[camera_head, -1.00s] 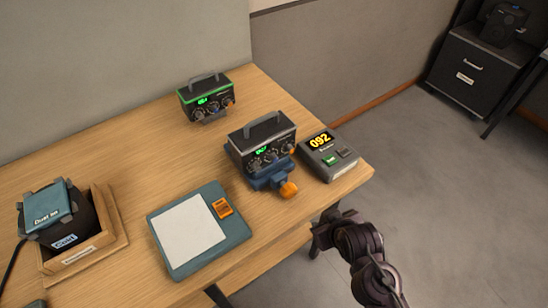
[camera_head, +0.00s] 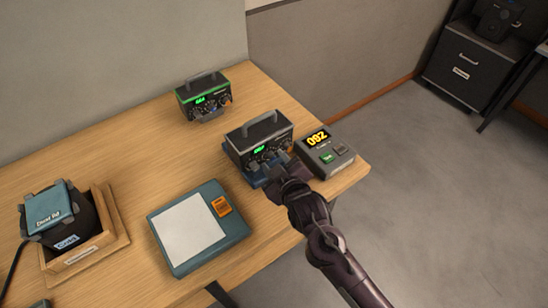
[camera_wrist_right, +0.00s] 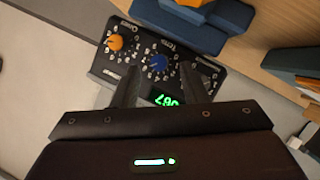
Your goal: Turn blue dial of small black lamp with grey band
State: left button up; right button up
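The small black lamp with the grey band (camera_head: 259,134) sits in a blue clamp base (camera_head: 232,156) near the table's right end. Its panel carries a blue dial (camera_wrist_right: 158,62), an orange knob (camera_wrist_right: 115,42) and a green-lit display (camera_wrist_right: 166,98), seen in the right wrist view. My right gripper (camera_head: 277,164) is at the lamp's front and hides part of its panel in the head view. In the right wrist view its open fingers (camera_wrist_right: 161,85) stand on either side of the display, with the blue dial just beyond the tips. I cannot tell whether they touch the panel. My left gripper is out of view.
A similar black lamp with a green band (camera_head: 204,96) stands farther back. A grey box with a yellow display (camera_head: 328,155) sits close right of the gripper. A teal pad (camera_head: 238,230) and a wooden tray (camera_head: 121,239) lie left. The table between is clear.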

jog(key=shift+w+a+f, duration=0.2)
jog(key=shift+w+a, duration=0.05)
jog(key=shift+w, duration=0.35)
grip_shut()
jog(key=shift+p, duration=0.3)
